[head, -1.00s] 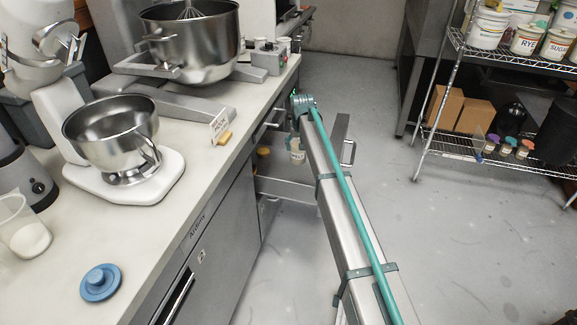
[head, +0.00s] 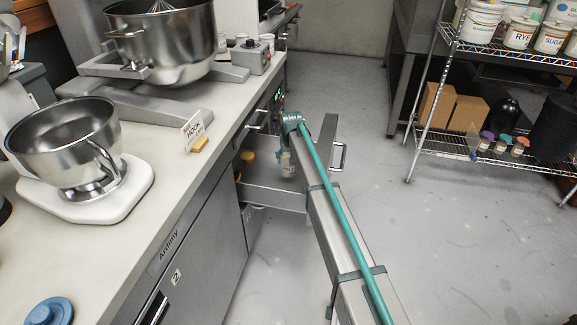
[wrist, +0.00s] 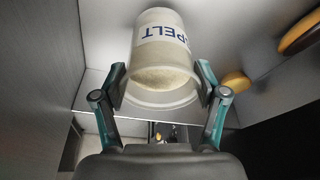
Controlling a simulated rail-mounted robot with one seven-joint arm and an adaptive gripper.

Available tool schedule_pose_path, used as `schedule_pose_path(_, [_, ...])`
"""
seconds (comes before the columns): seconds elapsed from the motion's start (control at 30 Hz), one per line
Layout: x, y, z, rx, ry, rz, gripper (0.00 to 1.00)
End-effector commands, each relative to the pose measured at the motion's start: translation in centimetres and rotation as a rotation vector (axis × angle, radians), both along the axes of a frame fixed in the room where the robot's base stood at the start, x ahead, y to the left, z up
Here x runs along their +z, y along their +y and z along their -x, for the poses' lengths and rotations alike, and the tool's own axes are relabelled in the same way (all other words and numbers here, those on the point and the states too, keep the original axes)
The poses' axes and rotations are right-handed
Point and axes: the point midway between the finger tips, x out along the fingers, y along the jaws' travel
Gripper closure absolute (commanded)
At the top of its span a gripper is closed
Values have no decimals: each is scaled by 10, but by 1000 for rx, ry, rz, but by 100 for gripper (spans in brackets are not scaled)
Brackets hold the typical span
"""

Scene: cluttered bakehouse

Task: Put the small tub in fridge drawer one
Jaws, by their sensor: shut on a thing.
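In the wrist view the tub (wrist: 158,48) shows blue letters reading "PELT", upside down. My gripper (wrist: 160,92) is shut on it, one finger on each side. In the head view my gripper (head: 288,150) holds the tub over the open fridge drawer (head: 272,197), which is pulled out from under the counter. Whether the tub touches the drawer floor is hard to tell. No number shows on this drawer.
A yellow-orange item (head: 247,156) is in the drawer near the cabinet, and rounded items (wrist: 236,80) show at right in the wrist view. The drawer front has a handle (head: 338,156). A cabinet front marked 2 (head: 176,276) is shut. The wire shelf (head: 490,160) stands right, across clear floor.

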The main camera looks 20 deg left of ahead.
Motion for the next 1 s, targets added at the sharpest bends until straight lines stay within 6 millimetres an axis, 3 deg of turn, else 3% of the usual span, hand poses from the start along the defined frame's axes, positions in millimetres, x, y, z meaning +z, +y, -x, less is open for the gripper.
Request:
schedule_pose_path(0.27, [-32, 0, 0, 0, 0, 0, 82])
schedule_pose_path(0.67, [-36, 0, 0, 0, 0, 0, 82])
schedule_pose_path(0.7, [-36, 0, 0, 0, 0, 0, 23])
schedule_pose_path(0.83, [-36, 0, 0, 0, 0, 0, 3])
schedule_pose_path(1.0, [-36, 0, 0, 0, 0, 0, 3])
